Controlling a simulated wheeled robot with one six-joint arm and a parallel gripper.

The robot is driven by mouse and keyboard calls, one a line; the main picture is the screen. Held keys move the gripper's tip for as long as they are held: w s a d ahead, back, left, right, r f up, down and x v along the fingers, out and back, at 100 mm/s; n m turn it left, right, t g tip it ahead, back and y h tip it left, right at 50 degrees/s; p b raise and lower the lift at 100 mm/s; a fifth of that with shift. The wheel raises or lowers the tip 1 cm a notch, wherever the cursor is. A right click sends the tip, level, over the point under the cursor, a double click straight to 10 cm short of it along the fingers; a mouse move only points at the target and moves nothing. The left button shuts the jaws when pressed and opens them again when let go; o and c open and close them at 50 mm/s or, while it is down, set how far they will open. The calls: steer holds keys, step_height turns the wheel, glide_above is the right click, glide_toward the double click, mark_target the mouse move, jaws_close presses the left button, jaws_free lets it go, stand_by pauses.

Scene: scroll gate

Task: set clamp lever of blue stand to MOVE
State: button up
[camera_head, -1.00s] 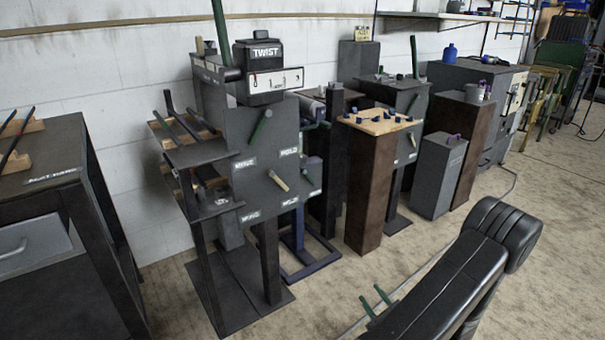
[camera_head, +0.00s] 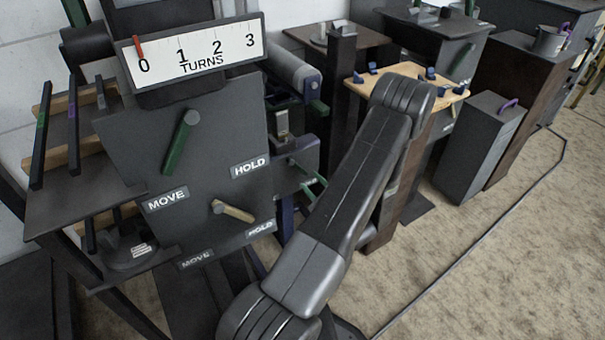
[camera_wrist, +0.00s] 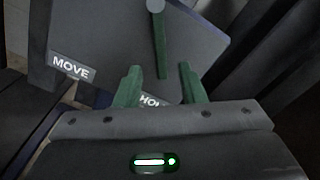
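The blue stand (camera_head: 289,217) is behind and right of a dark stand in the head view, partly hidden by my arm; its HOLD label (camera_head: 309,181) shows. In the wrist view a grey panel with a bluish edge, which looks like this stand, carries a MOVE label (camera_wrist: 72,67) at left and a HOLD label (camera_wrist: 153,100) partly covered by a finger. A green lever (camera_wrist: 160,45) hangs from a round pivot, its free end toward HOLD. My gripper (camera_wrist: 160,80) has two green fingers apart, one on each side of the lever's line, empty; I cannot tell their distance from the lever.
The dark stand (camera_head: 105,145) has a TURNS scale (camera_head: 195,50), a green lever (camera_head: 182,143) and a tan lever (camera_head: 233,211) with their own MOVE and HOLD labels. A brown pedestal with a wooden top (camera_head: 450,92) stands behind my arm.

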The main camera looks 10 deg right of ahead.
mark_target(301, 170)
steer(key=b+x, duration=0.1)
steer(key=x, duration=0.5)
steer(key=shift+c, duration=0.5)
jaws_close()
